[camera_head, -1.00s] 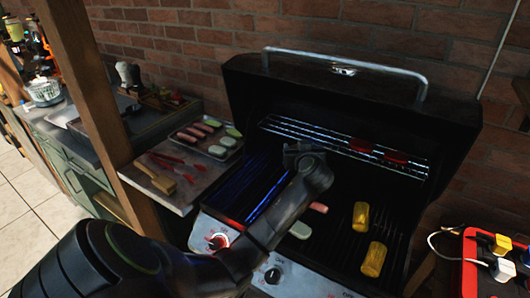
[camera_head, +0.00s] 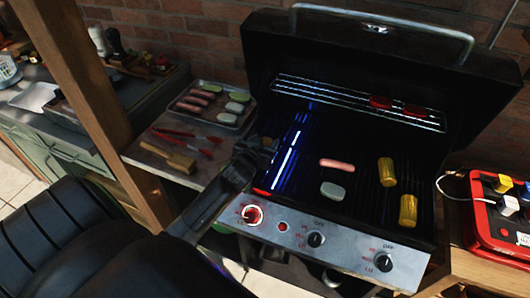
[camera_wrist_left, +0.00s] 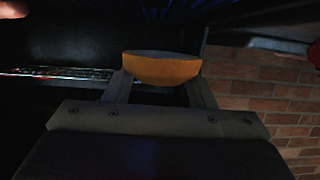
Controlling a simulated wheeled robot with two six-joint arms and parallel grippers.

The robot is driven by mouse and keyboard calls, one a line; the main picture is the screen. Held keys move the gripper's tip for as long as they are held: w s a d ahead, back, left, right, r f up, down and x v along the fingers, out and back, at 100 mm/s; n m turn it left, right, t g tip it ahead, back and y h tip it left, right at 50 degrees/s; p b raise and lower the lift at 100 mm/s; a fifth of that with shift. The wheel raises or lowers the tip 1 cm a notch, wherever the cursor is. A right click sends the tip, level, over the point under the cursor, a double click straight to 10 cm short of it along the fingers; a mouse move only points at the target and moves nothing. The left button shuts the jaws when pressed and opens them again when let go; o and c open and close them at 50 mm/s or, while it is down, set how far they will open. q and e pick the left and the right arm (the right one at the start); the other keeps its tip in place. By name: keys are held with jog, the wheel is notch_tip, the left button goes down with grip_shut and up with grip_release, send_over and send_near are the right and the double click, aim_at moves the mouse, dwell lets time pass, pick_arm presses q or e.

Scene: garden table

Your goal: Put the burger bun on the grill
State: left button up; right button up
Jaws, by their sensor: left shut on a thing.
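The burger bun (camera_wrist_left: 160,69) is an orange-brown half with a flat face, held between the fingers of my left gripper (camera_wrist_left: 162,88) in the left wrist view. In the head view my left gripper (camera_head: 262,148) is at the left edge of the open grill (camera_head: 310,190); the bun is too dark there to make out clearly. The grill grate holds a sausage (camera_head: 337,163), a pale green slice (camera_head: 333,191) and two corn pieces (camera_head: 387,172) (camera_head: 408,210). My right gripper is not in view.
Two red pieces (camera_head: 380,102) (camera_head: 415,110) lie on the upper rack. A tray (camera_head: 222,124) of sausages and slices, red tongs (camera_head: 190,139) and a brush (camera_head: 170,155) lie on the left side shelf. A red case (camera_head: 490,228) stands at the right. The grate's front left shows free room.

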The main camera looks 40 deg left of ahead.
pick_arm(q)
jog(key=shift+f, duration=2.6)
jog(key=shift+f, duration=0.2)
jog(key=o, duration=1)
jog(key=shift+c, duration=0.2)
jog(key=shift+r, duration=0.1)
jog(key=shift+r, duration=0.1)
jog(key=b+v, duration=0.1)
jog(key=v, duration=1.1)
